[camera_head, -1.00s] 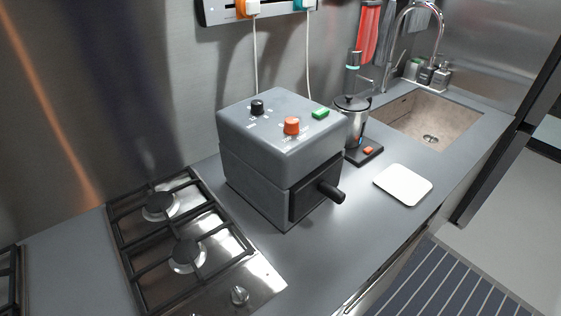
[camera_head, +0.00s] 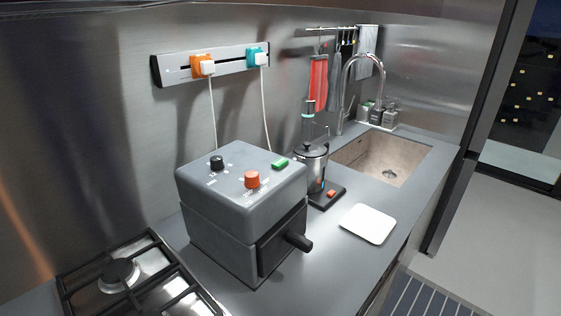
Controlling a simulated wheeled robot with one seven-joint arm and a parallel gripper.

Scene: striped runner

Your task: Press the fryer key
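The fryer (camera_head: 235,240) is a grey box with a black drawer front and a protruding black handle (camera_head: 298,241). It stands on the counter in the middle of the head view. Its top carries a black knob (camera_head: 217,163), an orange-red knob (camera_head: 252,179) and a small green key (camera_head: 280,164) near the back right edge. I cannot tell whether the green key is pressed. My gripper is not in view.
A gas hob (camera_head: 130,285) lies left of the fryer. A kettle (camera_head: 312,168) on a black base and a white board (camera_head: 368,224) are to its right, before the sink (camera_head: 385,155). A wall power strip (camera_head: 230,67) holds orange and teal plugs with white cords.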

